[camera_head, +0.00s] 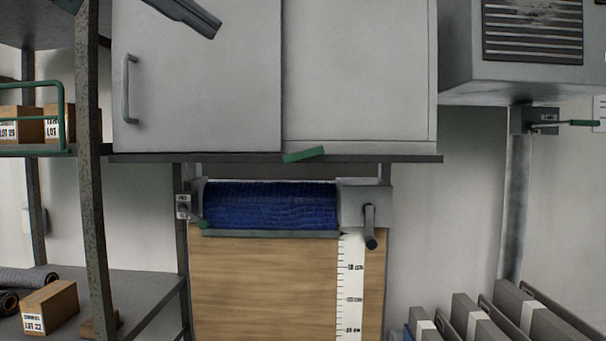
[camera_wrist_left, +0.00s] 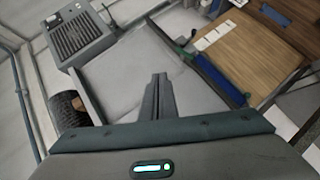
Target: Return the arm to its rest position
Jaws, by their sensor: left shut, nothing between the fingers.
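My left gripper (camera_head: 214,28) is dark grey and shows at the top edge of the head view, in front of the upper part of the grey cabinet (camera_head: 210,95). Its fingers are together with nothing between them. In the left wrist view the shut fingers (camera_wrist_left: 159,82) point up the picture, with a pale grey panel behind them. The rest of the left arm is outside the head view. My right gripper shows in neither view.
Below the cabinet are a green tab (camera_head: 304,154), a blue roll (camera_head: 270,205) and a wooden panel (camera_head: 265,285) with a ruler strip (camera_head: 349,300). Levers (camera_head: 370,228) stick out beside the roll. Shelves (camera_head: 95,200) with boxes stand left; a vented unit (camera_head: 530,65) hangs right.

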